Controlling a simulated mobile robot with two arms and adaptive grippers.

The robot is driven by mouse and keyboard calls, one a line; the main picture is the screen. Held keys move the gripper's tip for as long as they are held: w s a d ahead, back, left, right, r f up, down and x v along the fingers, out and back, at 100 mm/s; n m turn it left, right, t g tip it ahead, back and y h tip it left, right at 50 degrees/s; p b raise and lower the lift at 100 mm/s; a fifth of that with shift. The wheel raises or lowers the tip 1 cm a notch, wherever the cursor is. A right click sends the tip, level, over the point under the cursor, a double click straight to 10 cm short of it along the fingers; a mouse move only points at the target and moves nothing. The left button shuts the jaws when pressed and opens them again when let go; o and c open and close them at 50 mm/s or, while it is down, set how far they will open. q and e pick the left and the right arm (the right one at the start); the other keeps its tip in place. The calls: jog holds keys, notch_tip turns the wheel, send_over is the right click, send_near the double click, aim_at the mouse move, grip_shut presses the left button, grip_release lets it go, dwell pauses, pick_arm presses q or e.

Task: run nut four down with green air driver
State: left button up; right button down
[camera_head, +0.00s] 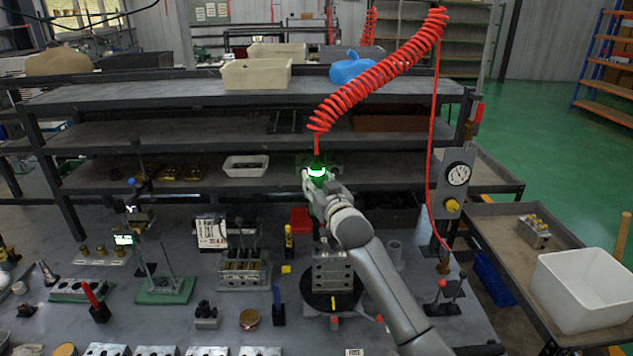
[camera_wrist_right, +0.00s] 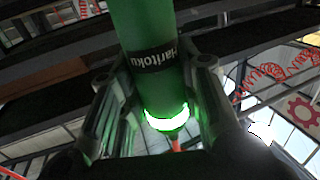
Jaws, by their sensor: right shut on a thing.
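The green air driver (camera_wrist_right: 148,30) fills the upper middle of the right wrist view, with a dark label and a glowing green-white ring. My right gripper (camera_wrist_right: 155,82) is shut on its body, one finger on each side. In the head view the driver (camera_head: 316,172) shows as a green glow at my right gripper (camera_head: 314,184), above the back of the bench. A silver valve block (camera_head: 332,272) sits on a black round plate below and in front of it. The driver's tip and the block's individual nuts cannot be made out. My left gripper is not in view.
A red coiled hose (camera_head: 385,70) runs from the driver up to the right. A gauge panel (camera_head: 455,180) stands at the right bench edge. Shelves (camera_head: 250,130) span the back.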

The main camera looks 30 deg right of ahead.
aim_at(317, 155)
jog(key=shift+s+f, duration=0.1)
jog(key=shift+f, duration=0.35)
dwell(2.7)
jog(key=shift+r, duration=0.15)
jog(key=shift+r+p, duration=0.5)
jog(key=shift+p, duration=0.2)
jog(key=shift+r+p, duration=0.55)
jog(key=shift+r, duration=0.2)
notch_tip(317, 155, up, 6)
jog(key=p, duration=0.5)
jog(key=shift+r+p, duration=0.1)
jog(key=shift+p, duration=0.2)
